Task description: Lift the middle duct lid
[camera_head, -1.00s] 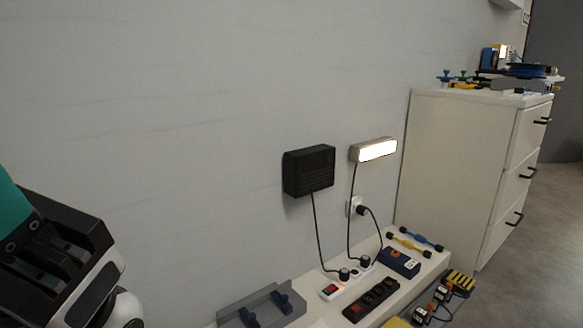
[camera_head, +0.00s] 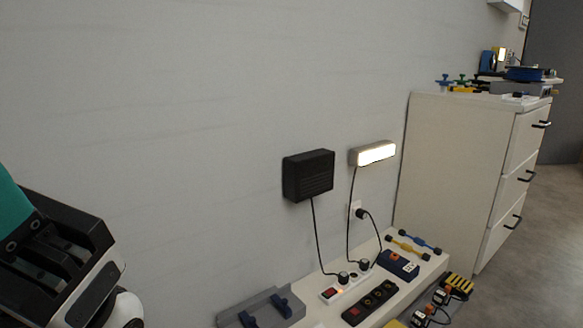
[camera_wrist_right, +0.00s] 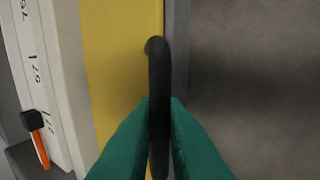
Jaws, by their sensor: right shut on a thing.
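In the right wrist view, the green fingers of my right gripper (camera_wrist_right: 160,130) are closed on an upright black bar-shaped handle (camera_wrist_right: 157,70). The handle stands in front of a yellow panel (camera_wrist_right: 115,50). I cannot tell whether this handle belongs to the middle duct lid. In the head view, a grey channel-like piece with two blue parts (camera_head: 258,310) lies at the near end of the white bench. No duct lid can be clearly made out there. My left gripper (camera_head: 18,225) is at the left edge, its teal part cut off by the frame; its fingertips are hidden.
The white bench (camera_head: 412,287) along the wall carries power strips (camera_head: 370,302), cables and a blue box (camera_head: 398,265). A black box (camera_head: 308,175) and a lit lamp (camera_head: 372,153) hang on the wall. A white drawer cabinet (camera_head: 455,175) stands right. Open floor lies beyond.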

